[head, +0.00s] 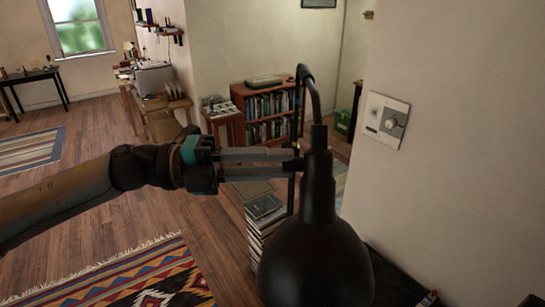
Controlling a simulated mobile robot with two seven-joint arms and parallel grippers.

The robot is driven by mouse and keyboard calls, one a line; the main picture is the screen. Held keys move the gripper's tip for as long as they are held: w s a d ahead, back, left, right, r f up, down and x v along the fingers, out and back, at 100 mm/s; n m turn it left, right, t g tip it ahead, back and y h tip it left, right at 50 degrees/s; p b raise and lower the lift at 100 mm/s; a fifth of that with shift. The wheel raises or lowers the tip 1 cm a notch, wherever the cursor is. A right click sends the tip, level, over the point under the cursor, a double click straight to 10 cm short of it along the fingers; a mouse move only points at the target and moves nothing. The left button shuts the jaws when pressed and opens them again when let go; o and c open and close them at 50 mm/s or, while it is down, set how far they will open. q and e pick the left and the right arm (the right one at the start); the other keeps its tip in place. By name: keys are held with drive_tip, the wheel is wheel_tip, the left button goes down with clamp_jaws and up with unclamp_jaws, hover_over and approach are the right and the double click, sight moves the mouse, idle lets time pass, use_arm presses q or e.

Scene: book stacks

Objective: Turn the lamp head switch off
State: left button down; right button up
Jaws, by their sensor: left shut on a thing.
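The black lamp head (314,262) hangs large in the front middle, shade downward, with a narrow neck (318,175) above it and a curved arm (311,85) on top. No glow shows on the shade from here. My left gripper (292,160) comes in from the left, level with the neck. Its two long grey fingers are close together, with their tips at the left side of the neck, shut on a part of the lamp there. The lamp head switch itself cannot be made out; the fingertips or the neck may hide it. My right gripper is not in view.
A white wall plate with a round knob (388,120) is on the wall at right. A stack of books (262,215) stands on the floor behind the lamp. A brown bookcase (268,110) stands farther back. A patterned rug (130,280) lies on the wooden floor at lower left.

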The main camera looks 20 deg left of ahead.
use_arm(q)
drive_tip(key=shift+r, duration=0.2)
drive_tip(key=c, duration=0.7)
unclamp_jaws()
drive_tip(key=shift+f, duration=0.1)
drive_tip(key=shift+c, duration=0.2)
drive_tip(key=shift+f, duration=0.1)
drive_tip(key=b+v, duration=0.2)
drive_tip(key=v, duration=1.3)
idle(0.4)
